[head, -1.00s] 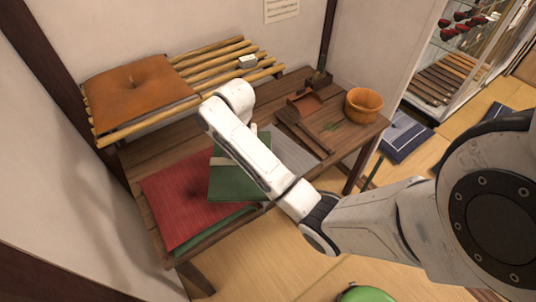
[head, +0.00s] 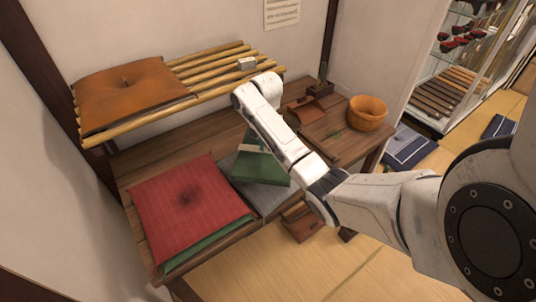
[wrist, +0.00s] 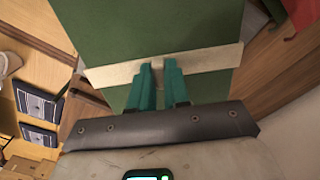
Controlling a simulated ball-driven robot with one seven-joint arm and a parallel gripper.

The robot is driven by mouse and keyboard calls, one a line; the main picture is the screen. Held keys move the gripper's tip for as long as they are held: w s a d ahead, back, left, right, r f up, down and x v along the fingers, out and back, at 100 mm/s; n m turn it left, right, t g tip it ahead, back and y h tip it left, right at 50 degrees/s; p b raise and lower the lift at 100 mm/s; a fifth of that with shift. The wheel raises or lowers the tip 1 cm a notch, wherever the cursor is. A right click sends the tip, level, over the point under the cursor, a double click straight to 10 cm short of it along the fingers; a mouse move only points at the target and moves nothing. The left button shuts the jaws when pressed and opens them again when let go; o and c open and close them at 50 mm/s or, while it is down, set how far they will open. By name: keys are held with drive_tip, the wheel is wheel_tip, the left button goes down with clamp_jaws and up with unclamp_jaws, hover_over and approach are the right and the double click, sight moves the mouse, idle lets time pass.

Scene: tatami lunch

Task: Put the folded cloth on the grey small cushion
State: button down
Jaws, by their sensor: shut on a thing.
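The folded cloth (head: 262,166) is green with a cream band, also close up in the wrist view (wrist: 150,32). My gripper (wrist: 158,70) is shut on it at the band with teal fingers. In the head view my white arm hides the fingers and part of the cloth. The grey small cushion (head: 268,202) lies flat on the low wooden table, partly covered from view by the cloth and arm. The cloth appears over it and looks tilted. I cannot tell whether they touch.
A red cushion (head: 190,204) lies on the table left of the grey one, over a green one (head: 205,244). An orange cushion (head: 132,93) rests on a bamboo rack (head: 215,68). A brown board (head: 337,133) and a wooden bucket (head: 367,112) stand at right.

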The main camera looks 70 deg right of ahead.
drive_tip(key=shift+w+d+f, duration=0.15)
drive_tip(key=shift+d+f, duration=0.95)
drive_tip(key=shift+f, duration=1.75)
drive_tip(key=c, duration=1.1)
unclamp_jaws()
drive_tip(key=shift+f, duration=0.1)
wheel_tip(320, 180, up, 12)
drive_tip(key=shift+r, duration=0.15)
